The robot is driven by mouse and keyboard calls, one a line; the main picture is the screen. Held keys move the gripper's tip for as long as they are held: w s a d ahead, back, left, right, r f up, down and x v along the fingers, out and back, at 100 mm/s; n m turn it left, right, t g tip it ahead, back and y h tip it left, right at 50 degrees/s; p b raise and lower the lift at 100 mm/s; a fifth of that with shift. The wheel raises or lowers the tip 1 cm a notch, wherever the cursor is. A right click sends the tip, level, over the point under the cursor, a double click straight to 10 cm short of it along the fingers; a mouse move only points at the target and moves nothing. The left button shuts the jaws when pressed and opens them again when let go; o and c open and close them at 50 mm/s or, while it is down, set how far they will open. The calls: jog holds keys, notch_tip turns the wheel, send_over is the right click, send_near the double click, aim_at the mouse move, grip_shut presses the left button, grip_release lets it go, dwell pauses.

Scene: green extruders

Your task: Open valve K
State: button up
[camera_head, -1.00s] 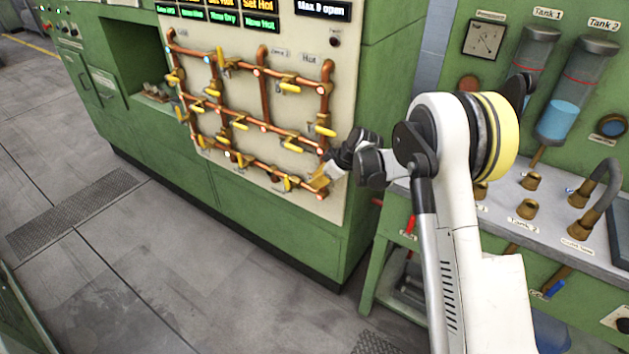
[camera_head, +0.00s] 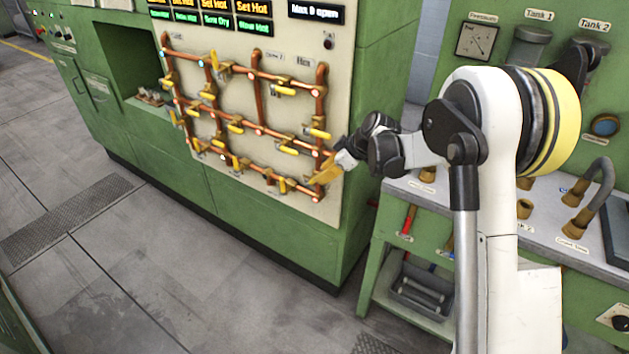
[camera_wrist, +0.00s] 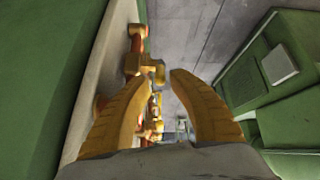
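My gripper (camera_head: 325,175) is at the lower right corner of the pipe panel (camera_head: 322,212). In the wrist view my gripper (camera_wrist: 160,76) has its two yellow fingers apart, so it is open. A yellow valve part (camera_wrist: 153,73) on the pipework shows at the gap between the fingertips; I cannot tell whether they touch it. Copper pipes (camera_head: 259,103) form a grid on the panel, with several yellow valve handles (camera_head: 285,91). The valve letters are too small to read, so I cannot tell which is valve K. My fingers partly hide the lower right pipe end.
The green cabinet (camera_head: 290,245) carries the panel. To the right is a bench (camera_head: 470,206) with hose fittings and a lower shelf holding a grey bin (camera_head: 420,295). Open grey floor (camera_head: 180,280) lies in front of the cabinet.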

jog(key=v, duration=0.4)
jog(key=shift+o, duration=1.4)
jog(key=shift+f, duration=0.1)
jog(key=s+d+f+m+t+y+b, duration=0.3)
jog(key=s+f+m+t+y+b, duration=0.25)
jog(key=t+b, duration=0.3)
jog(key=shift+y, duration=0.45)
jog(key=x, duration=0.3)
jog(key=b+x, duration=0.1)
jog(key=x, duration=0.3)
jog(key=b+x, duration=0.1)
jog(key=x, duration=0.3)
jog(key=shift+w+d+f, duration=0.2)
jog(key=shift+w+d, duration=0.05)
jog(key=shift+d, duration=0.05)
